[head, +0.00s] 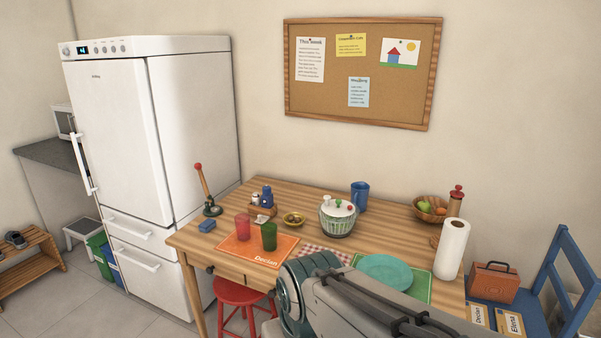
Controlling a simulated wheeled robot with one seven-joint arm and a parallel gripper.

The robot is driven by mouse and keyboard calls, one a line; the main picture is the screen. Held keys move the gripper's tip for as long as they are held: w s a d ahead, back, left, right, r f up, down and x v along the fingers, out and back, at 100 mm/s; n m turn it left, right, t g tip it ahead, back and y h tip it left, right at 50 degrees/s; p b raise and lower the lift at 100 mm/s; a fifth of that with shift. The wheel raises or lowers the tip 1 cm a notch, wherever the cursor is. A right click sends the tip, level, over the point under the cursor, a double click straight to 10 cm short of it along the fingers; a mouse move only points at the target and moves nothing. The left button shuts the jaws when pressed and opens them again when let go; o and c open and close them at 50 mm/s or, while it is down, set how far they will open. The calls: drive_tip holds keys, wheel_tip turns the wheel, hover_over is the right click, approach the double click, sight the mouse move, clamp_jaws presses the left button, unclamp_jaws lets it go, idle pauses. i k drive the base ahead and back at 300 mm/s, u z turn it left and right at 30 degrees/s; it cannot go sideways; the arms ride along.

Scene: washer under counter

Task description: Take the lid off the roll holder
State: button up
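The rod appears tilted to the left. I cannot make out a separate lid on it. A white paper roll (452,250) stands upright at the table's right end, apart from the stand. My arm crosses the bottom middle of the head view in front of the table, but I do not see my gripper's fingertips.
A fridge (155,130) stands left.

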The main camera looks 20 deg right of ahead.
sight(456, 193)
drive_tip(key=z, duration=0.85)
drive_tip(key=i, duration=0.85)
drive_tip(key=z, duration=1)
drive_tip(key=i, duration=0.2)
drive_tip(key=z, duration=0.1)
